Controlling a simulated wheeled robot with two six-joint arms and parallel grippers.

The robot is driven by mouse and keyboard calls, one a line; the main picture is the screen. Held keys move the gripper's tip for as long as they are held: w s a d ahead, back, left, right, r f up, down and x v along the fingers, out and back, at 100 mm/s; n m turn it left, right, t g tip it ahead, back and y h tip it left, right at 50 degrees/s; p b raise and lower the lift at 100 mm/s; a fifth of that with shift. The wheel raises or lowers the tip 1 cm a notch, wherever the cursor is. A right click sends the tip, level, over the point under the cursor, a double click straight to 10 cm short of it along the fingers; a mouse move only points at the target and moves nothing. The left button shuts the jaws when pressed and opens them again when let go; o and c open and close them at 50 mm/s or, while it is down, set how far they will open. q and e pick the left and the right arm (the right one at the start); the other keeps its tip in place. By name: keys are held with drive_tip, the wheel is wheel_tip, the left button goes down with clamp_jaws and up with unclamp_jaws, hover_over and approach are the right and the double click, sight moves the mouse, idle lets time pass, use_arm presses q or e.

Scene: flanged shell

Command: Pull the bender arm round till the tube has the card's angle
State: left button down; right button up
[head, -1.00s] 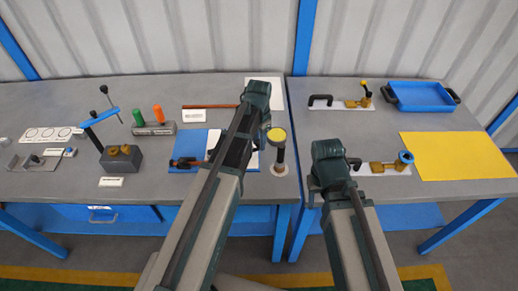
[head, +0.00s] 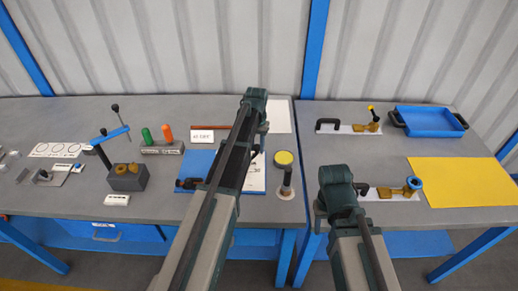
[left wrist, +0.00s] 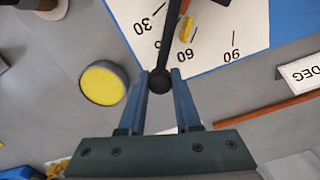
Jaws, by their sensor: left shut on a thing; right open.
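The bender's dark arm ends in a round black knob (left wrist: 160,80) in the left wrist view. My left gripper (left wrist: 161,84) is shut on that knob, one blue finger on each side. Under the arm is a white angle scale (left wrist: 225,25) marked 30, 60 and 90. In the head view my left gripper (head: 260,138) is over the blue bender mat (head: 199,163), its fingertips hard to make out. The angle card (head: 201,135) stands behind; its DEG shows in the wrist view, its number is unclear. The tube in the bender is mostly hidden. My right gripper (head: 322,208) is open and empty.
A yellow-topped post (head: 283,158) stands just right of the mat. A green and orange handle stand (head: 162,147) and a blue-levered device (head: 127,177) are left. Toggle clamps (head: 393,193), a blue tray (head: 430,121) and a yellow sheet (head: 462,182) are right.

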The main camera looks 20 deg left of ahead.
use_arm(q)
drive_tip(key=shift+w+a, duration=0.1)
idle(0.3)
drive_tip(key=c, duration=0.6)
unclamp_jaws()
wheel_tip(320, 180, up, 14)
drive_tip(key=p, duration=1.3)
drive_tip(key=shift+p, duration=0.4)
drive_tip(key=shift+f, duration=0.15)
drive_tip(key=s+d+f+m+b, duration=0.1)
drive_tip(key=s+d+f+b, duration=0.1)
drive_tip(key=s+d, duration=0.3)
drive_tip(key=s+d+f+m+b, duration=0.1)
drive_tip(key=s+d, duration=0.5)
drive_tip(key=s, duration=0.6)
drive_tip(key=s+d+f+m+y+b, duration=0.1)
drive_tip(key=s+d+f+b, duration=0.3)
drive_tip(key=s, duration=0.5)
drive_tip(key=shift+s+d, duration=0.3)
drive_tip(key=shift+d, duration=0.95)
